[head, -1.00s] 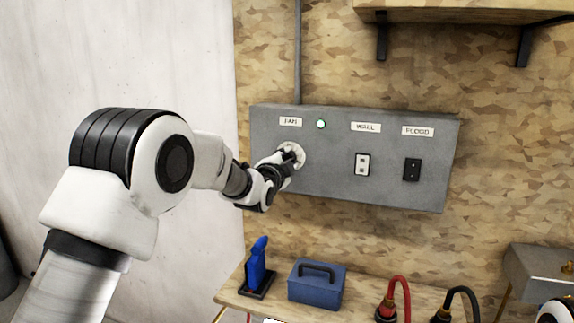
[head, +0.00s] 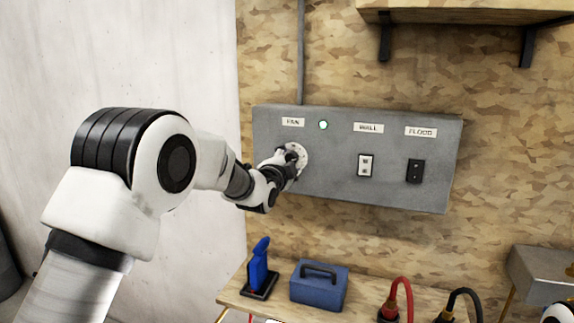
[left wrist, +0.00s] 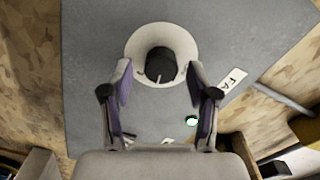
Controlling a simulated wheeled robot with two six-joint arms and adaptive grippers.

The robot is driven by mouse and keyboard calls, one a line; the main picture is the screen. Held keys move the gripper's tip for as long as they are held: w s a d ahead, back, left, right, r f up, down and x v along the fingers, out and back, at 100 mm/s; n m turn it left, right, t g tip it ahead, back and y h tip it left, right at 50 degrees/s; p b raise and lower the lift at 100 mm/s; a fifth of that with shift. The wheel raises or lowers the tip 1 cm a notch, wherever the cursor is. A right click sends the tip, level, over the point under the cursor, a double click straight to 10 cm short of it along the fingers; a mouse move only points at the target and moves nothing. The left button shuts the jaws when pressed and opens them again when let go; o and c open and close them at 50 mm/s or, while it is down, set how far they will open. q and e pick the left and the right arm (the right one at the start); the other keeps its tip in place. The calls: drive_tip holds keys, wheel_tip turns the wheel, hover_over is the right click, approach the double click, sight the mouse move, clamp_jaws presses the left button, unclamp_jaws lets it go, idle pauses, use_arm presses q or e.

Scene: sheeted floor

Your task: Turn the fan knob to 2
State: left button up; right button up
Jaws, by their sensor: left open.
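The fan knob (left wrist: 160,63) is black and sits on a round white dial (left wrist: 138,42), which also shows in the head view (head: 301,153) under the FAN label (head: 293,122). A pale mark shows at the knob's lower edge in the left wrist view; the dial's numbers are too small to read. My left gripper (left wrist: 158,70) is open, its two fingers on either side of the knob's near part with gaps between. In the head view my left gripper (head: 286,165) covers part of the dial. My right gripper is not in view.
The grey panel (head: 330,180) also bears a green-lit lamp (head: 323,125), a WALL switch (head: 366,165) and a FLOOD switch (head: 414,171). Below stands a bench (head: 240,297) with a blue tool (head: 258,268), a blue box (head: 318,286) and red and black cables. A shelf (head: 465,14) hangs above right.

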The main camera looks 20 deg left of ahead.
use_arm(q)
drive_tip(key=s, duration=1.1)
drive_tip(key=shift+s+a, duration=0.2)
drive_tip(key=shift+s, duration=0.2)
